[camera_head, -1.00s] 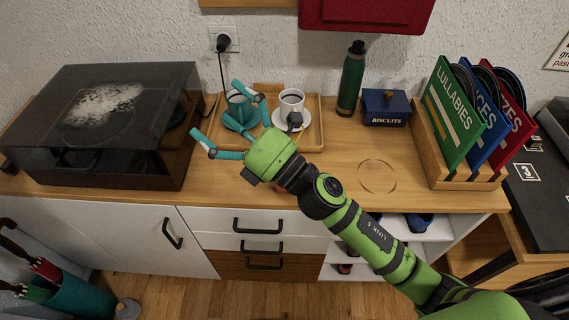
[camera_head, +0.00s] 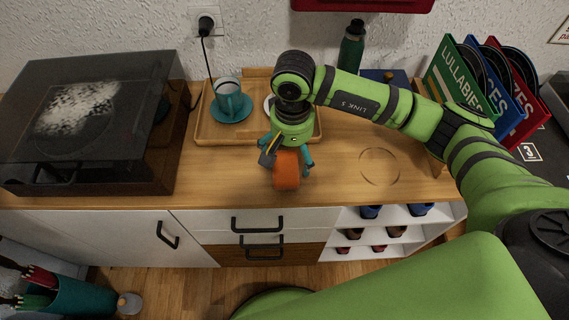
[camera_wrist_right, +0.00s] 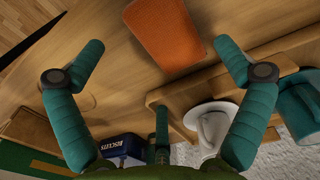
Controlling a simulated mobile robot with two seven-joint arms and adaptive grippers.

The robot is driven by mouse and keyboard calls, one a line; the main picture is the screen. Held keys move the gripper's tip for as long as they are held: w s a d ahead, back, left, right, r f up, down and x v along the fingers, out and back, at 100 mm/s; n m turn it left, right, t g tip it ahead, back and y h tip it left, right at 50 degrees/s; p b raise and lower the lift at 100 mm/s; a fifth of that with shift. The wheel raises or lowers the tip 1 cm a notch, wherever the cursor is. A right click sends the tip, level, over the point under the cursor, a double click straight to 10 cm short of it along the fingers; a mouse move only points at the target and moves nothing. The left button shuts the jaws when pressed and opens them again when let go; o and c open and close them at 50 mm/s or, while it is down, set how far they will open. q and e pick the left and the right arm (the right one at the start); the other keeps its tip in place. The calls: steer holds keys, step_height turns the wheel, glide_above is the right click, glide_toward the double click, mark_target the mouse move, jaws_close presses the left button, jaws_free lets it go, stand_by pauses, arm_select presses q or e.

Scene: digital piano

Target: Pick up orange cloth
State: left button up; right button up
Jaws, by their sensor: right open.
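The orange cloth (camera_head: 287,172) looks like a compact folded or rolled bundle near the front edge of the wooden sideboard top. My right gripper (camera_head: 286,158) is above it, pointing down, with teal fingers spread to either side; it hides the cloth's back part. In the right wrist view, the orange cloth (camera_wrist_right: 166,34) lies beyond the open fingers, roughly centred between their tips, with bare wood on both sides. The right gripper (camera_wrist_right: 158,48) is empty there. My left gripper is not in view.
A wooden tray (camera_head: 204,128) stands just behind, with a teal cup (camera_head: 229,100) and a white cup partly hidden by my arm. The dark-lidded turntable (camera_head: 85,125) is at left, a record rack (camera_head: 480,95) at right. Bare wood lies beside the cloth.

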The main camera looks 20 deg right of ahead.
mark_target(291, 164)
step_height(291, 164, down, 5)
steer(key=shift+w+r+p, duration=0.1)
steer(key=shift+r+p, duration=0.1)
steer(key=shift+p, duration=0.75)
steer(key=shift+f, duration=0.4)
steer(key=c, duration=0.9)
steer(key=shift+r, duration=0.1)
steer(key=shift+w+r+b, duration=0.1)
steer(key=shift+r+b, duration=0.25)
steer(key=shift+r, duration=0.15)
step_height(291, 164, up, 3)
steer(key=shift+f+b, duration=0.1)
steer(key=shift+b, duration=0.5)
steer(key=s+d+r+b, duration=0.3)
steer(key=s+d+r, duration=0.4)
steer(key=d, duration=0.2)
steer(key=shift+d, duration=0.25)
